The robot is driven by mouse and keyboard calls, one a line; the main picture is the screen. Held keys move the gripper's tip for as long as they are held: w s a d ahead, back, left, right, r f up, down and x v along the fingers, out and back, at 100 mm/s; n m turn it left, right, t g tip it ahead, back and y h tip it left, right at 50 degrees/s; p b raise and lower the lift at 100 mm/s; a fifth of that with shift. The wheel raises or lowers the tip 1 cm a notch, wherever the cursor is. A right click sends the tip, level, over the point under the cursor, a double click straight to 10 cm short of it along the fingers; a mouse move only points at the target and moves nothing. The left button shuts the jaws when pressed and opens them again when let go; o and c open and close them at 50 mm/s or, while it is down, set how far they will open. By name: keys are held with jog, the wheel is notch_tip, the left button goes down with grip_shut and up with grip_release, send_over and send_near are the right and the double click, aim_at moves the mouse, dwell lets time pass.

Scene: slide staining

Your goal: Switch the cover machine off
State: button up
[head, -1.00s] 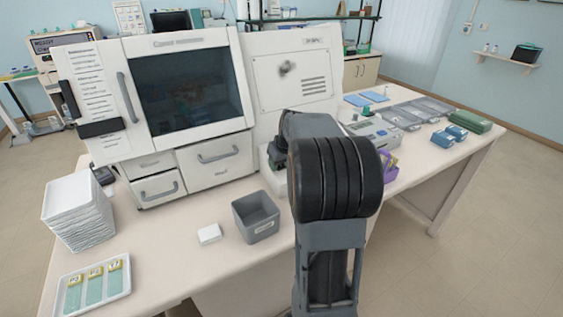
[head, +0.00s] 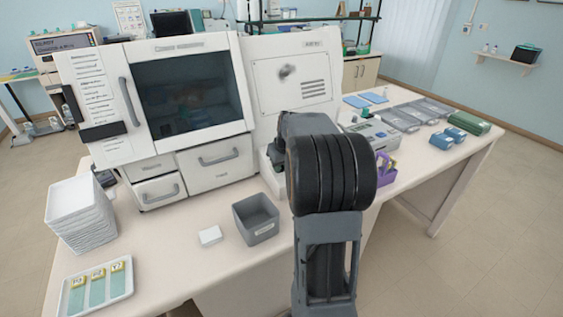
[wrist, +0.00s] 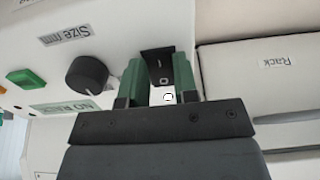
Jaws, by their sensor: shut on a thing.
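The wrist view shows a white machine front (wrist: 110,22) with a black switch (wrist: 157,62) marked with small white symbols. My gripper (wrist: 160,88) has its two green fingers on either side of the switch, shut on it. The fingers hide part of the switch. Beside it are a black knob (wrist: 87,75), a green button (wrist: 25,78) and a display reading "NO RACK" (wrist: 65,108). In the head view, the large white machine (head: 290,80) stands behind my arm, which hides my gripper and the switch.
A panel labelled "Rack" (wrist: 255,75) is right of the switch. On the table are a grey bin (head: 256,220), a small white block (head: 210,236), stacked white trays (head: 80,215) and a slide tray (head: 120,285). A purple holder (head: 386,172) stands right of my arm.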

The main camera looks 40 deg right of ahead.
jog(key=shift+w+r+g+p, duration=0.15)
jog(key=shift+r+g+p, duration=0.45)
jog(key=shift+p, duration=0.65)
jog(key=shift+f+g+p, duration=0.35)
jog(key=shift+g+p, duration=0.15)
jog(key=shift+p, duration=0.15)
jog(key=o, duration=0.9)
jog(key=r, duration=0.4)
jog(key=s+r+b, duration=0.1)
jog(key=r, duration=0.8)
jog(key=shift+s+a+r, duration=0.15)
jog(key=shift+s+r, duration=0.15)
jog(key=shift+s, duration=0.05)
